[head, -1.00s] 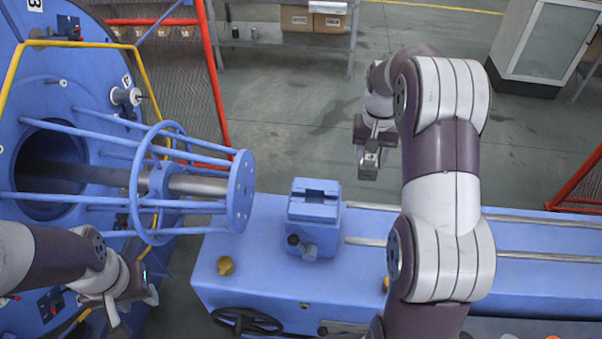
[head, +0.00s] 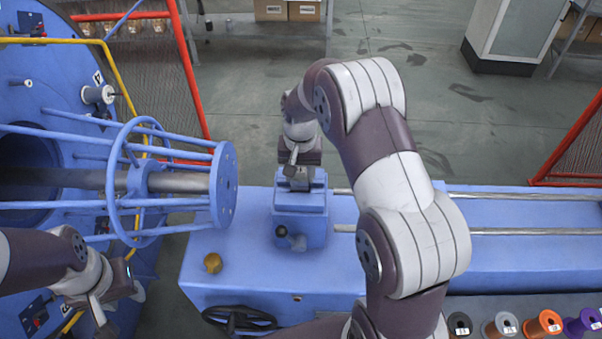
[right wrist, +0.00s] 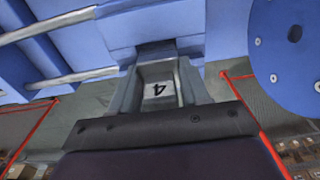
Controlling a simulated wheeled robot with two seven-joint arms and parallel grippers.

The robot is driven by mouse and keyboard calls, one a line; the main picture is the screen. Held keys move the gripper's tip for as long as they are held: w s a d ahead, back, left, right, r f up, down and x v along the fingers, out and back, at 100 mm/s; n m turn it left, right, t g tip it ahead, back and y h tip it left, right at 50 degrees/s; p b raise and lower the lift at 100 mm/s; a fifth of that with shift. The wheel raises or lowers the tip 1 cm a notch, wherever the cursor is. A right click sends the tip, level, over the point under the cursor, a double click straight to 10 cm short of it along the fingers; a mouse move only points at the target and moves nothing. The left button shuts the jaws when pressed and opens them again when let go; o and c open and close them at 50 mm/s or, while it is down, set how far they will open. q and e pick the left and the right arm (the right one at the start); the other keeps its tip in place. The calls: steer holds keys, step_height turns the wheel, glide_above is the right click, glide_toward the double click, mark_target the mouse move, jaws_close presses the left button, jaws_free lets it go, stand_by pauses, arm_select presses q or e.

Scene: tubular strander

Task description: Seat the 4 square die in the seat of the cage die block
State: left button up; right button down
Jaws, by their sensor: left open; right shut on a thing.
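The blue cage die block (head: 300,228) stands on the blue bench, with a knobbed handle on its front. My right gripper (head: 299,180) is right at its top, over the seat. In the right wrist view my right gripper (right wrist: 160,95) is shut on the grey square die (right wrist: 158,72), whose face shows a 4. The far end of the die meets the dark notch of the block's seat (right wrist: 157,49); I cannot tell how deep it sits. In the head view the gripper hides the die and most of the seat. My left gripper (head: 118,307) is open and empty at the lower left.
The blue strander cage with its round end plate (head: 225,185) is close left of the block. Two rails (head: 480,231) run right along the bench. Several coloured spools (head: 543,323) stand at lower right.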

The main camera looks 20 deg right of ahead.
steer(key=shift+s+f, duration=0.5)
steer(key=shift+f, duration=0.35)
steer(key=shift+w+d+f, duration=0.1)
steer(key=shift+w+f, duration=0.1)
steer(key=shift+w, duration=0.3)
steer(key=shift+s, duration=0.15)
arm_select(q)
steer(key=shift+w+f, duration=0.25)
steer(key=shift+f, duration=0.15)
arm_select(e)
steer(key=shift+f, duration=0.15)
arm_select(q)
steer(key=shift+s+b, duration=0.15)
steer(key=shift+b, duration=0.15)
arm_select(e)
steer(key=shift+s+f, duration=0.15)
steer(key=shift+s, duration=0.1)
